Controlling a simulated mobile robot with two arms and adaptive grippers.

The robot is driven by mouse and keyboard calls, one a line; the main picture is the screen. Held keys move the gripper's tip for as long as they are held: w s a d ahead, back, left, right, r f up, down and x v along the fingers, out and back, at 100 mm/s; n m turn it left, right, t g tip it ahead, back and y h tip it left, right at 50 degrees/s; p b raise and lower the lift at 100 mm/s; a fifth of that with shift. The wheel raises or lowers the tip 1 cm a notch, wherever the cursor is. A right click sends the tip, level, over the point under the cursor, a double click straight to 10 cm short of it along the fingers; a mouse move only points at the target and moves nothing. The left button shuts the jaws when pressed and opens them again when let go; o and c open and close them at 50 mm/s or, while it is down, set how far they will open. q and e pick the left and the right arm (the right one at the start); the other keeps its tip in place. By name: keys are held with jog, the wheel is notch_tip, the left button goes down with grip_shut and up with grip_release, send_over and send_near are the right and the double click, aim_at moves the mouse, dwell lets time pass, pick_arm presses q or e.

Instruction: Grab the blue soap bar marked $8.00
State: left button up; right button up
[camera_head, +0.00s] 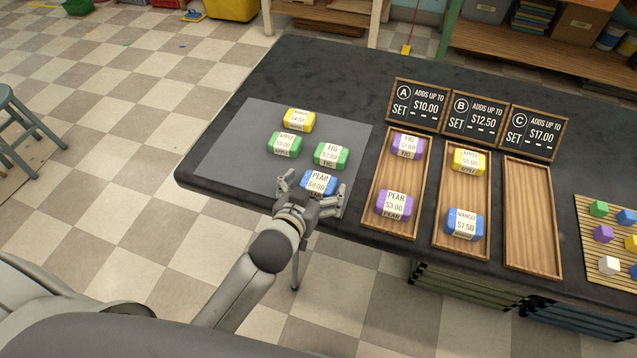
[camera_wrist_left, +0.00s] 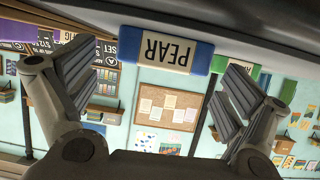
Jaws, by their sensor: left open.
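The blue soap bar (camera_head: 319,182) with a label reading PEAR $8.00 lies on the grey mat (camera_head: 235,150) near its front edge. My left gripper (camera_head: 311,201) is open and reaches in from the front, its two fingers at the near side of the bar. In the left wrist view the bar (camera_wrist_left: 168,51) shows its PEAR label upside down, ahead of the open fingers (camera_wrist_left: 160,95) and roughly between them. The fingers hold nothing. My right gripper is not in view.
Green soap bars (camera_head: 331,155) (camera_head: 285,144) and a yellow bar (camera_head: 299,120) lie behind on the mat. Wooden trays (camera_head: 381,190) (camera_head: 450,190) with soap stand to the right; a third tray (camera_head: 533,215) is empty. Price boards (camera_head: 475,117) stand behind them. Colored cubes (camera_head: 603,233) sit far right.

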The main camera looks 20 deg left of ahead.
pick_arm(q)
jog(key=shift+x, duration=0.8)
jog(key=shift+s, duration=0.1)
jog(key=shift+c, duration=0.2)
jog(key=c, duration=1.1)
jog(key=shift+c, duration=0.2)
